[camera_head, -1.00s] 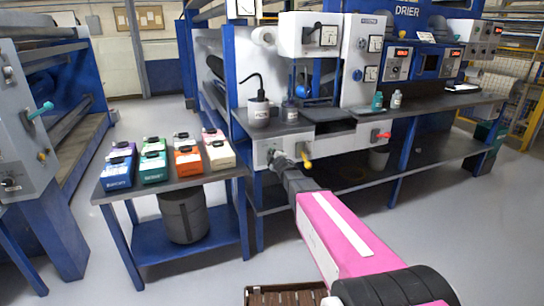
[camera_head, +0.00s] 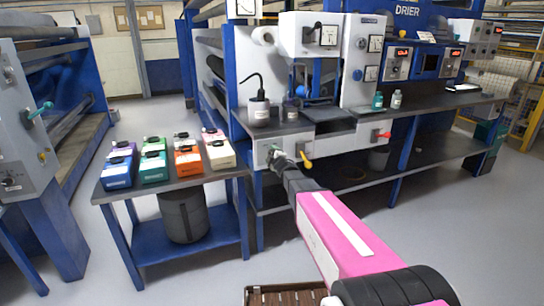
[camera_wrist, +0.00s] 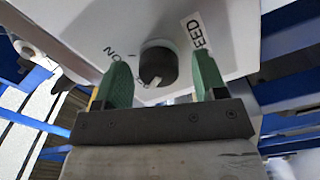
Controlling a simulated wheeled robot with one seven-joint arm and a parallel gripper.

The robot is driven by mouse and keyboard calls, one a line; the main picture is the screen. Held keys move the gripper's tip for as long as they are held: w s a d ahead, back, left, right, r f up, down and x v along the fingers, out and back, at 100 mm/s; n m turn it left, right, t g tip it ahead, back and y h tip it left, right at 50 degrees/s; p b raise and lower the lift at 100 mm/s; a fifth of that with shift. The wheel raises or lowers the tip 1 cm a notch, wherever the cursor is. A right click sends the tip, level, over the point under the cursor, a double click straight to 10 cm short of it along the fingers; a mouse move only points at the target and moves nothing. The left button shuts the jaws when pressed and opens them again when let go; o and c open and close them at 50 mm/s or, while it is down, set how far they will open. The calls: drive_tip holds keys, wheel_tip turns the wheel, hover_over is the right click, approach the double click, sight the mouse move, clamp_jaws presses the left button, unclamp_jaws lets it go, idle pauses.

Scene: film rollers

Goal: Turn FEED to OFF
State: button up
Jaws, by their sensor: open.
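The FEED knob (camera_wrist: 158,62) is a dark round knob on a pale panel (camera_wrist: 95,22) in the wrist view. A pale mark shows on the knob's lower edge in the picture. The FEED label (camera_wrist: 195,38) is to its right, tilted, and an ON label (camera_wrist: 114,53) is to its left. Other lettering beside the knob is partly hidden. My gripper (camera_wrist: 160,70) is open, with one green finger on each side of the knob; I cannot tell whether either touches it.
A side table (camera_head: 205,182) with several coloured boxes stands to the left. Jars stand on the bench top (camera_head: 440,103) above.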

drive_tip(key=v, duration=1)
drive_tip(key=shift+s+d, duration=0.15)
drive_tip(key=shift+s, duration=0.25)
drive_tip(key=s+d+f+m+g+h, duration=0.7)
drive_tip(key=s+d+f+m, duration=0.15)
drive_tip(key=m, duration=0.25)
drive_tip(key=s+f+m+g, duration=0.3)
drive_tip(key=s+g, duration=0.2)
drive_tip(key=s, duration=0.4)
drive_tip(key=s+f+m+g+y, duration=0.1)
drive_tip(key=s+f+m+g, duration=0.1)
drive_tip(key=s+g, duration=0.3)
drive_tip(key=s+m, duration=0.1)
drive_tip(key=s, duration=0.3)
drive_tip(key=shift+s+a+f, duration=0.2)
drive_tip(key=shift+a+f, duration=0.15)
drive_tip(key=shift+a, duration=0.05)
